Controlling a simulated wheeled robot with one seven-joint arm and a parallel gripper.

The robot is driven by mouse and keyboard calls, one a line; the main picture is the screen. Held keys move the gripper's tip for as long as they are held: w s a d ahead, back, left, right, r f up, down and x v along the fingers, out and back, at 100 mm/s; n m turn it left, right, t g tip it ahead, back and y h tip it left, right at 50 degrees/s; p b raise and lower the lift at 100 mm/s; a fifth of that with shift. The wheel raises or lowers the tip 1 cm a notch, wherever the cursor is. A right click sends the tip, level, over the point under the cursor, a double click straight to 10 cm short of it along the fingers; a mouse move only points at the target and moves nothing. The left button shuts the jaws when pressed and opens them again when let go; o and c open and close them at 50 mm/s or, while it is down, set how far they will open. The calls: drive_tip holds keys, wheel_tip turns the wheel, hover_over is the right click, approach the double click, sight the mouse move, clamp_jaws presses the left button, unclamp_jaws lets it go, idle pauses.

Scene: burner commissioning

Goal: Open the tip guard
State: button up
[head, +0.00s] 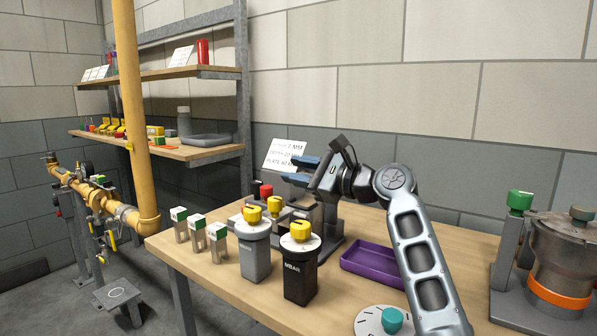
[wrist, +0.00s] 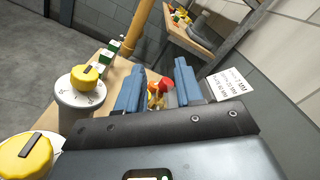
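My gripper (head: 289,168) is above the workbench, its blue fingers pointing left over a grey bench fixture (head: 326,243). In the wrist view the two fingers of my gripper (wrist: 159,68) are apart, with nothing clasped between them. A red knob (head: 266,191) and a yellow knob (head: 275,202) show at the fixture. In the wrist view a red part (wrist: 166,83) and a brass-coloured part (wrist: 155,97) show in the gap, beyond the fingers. I cannot tell which part is the tip guard; my gripper and arm hide some of the fixture.
Two yellow-knobbed gauges, one grey (head: 255,257) and one black (head: 300,278), stand in front. A purple tray (head: 371,262) and a teal-knobbed dial (head: 391,320) lie right. Several small green-topped boxes (head: 198,234) stand left. A printed card (head: 284,154) stands behind.

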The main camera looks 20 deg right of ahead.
clamp_jaws()
idle(0.3)
drive_tip(key=c, duration=0.7)
unclamp_jaws()
drive_tip(key=o, duration=0.7)
drive_tip(key=v, duration=0.7)
drive_tip(key=shift+s+d, duration=0.25)
drive_tip(key=shift+s, duration=0.05)
